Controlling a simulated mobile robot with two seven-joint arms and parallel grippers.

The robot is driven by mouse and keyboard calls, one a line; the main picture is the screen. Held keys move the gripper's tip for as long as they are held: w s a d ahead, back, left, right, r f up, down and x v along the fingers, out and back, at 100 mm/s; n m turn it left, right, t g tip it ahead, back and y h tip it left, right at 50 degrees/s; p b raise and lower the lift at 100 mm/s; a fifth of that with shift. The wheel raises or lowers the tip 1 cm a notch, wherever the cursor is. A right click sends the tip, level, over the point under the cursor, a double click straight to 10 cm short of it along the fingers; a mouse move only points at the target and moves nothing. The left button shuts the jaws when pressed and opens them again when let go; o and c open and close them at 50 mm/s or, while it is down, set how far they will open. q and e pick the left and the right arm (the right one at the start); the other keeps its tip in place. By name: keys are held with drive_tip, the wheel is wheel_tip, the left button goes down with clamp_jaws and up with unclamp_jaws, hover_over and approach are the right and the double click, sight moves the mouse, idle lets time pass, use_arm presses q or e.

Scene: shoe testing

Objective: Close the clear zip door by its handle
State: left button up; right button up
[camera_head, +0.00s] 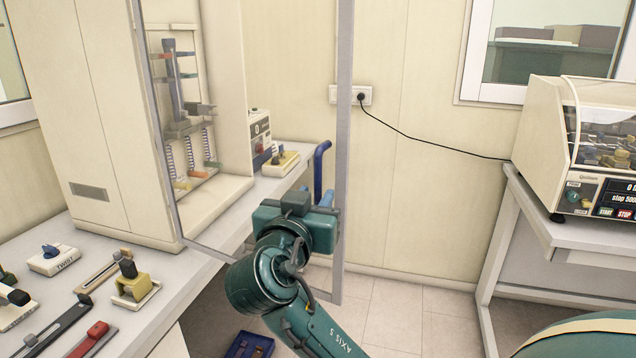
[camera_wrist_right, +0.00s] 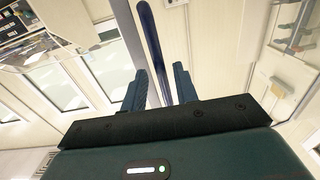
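The clear door, a transparent pane in a grey frame (camera_head: 344,120), stands open, swung out from the tall cream test cabinet (camera_head: 75,110). Its handle (camera_head: 319,172) is a dark blue curved bar by the frame's free edge. My right gripper (camera_head: 325,199) is at the handle's lower part, seen partly through the pane. In the right wrist view, the handle (camera_wrist_right: 152,45) runs between the two fingers of my right gripper (camera_wrist_right: 160,72). The fingers are apart, with gaps visible beside the bar. My left gripper is not in view.
A grey bench (camera_head: 190,282) under the cabinet carries several small tools and fixtures at the left. A blue tray (camera_head: 248,345) lies on the floor. A second machine (camera_head: 590,150) stands on a table at the right. Tiled floor (camera_head: 400,312) is clear between the benches.

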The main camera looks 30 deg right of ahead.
sight(317, 193)
drive_tip(key=shift+x, duration=1.55)
clamp_jaws()
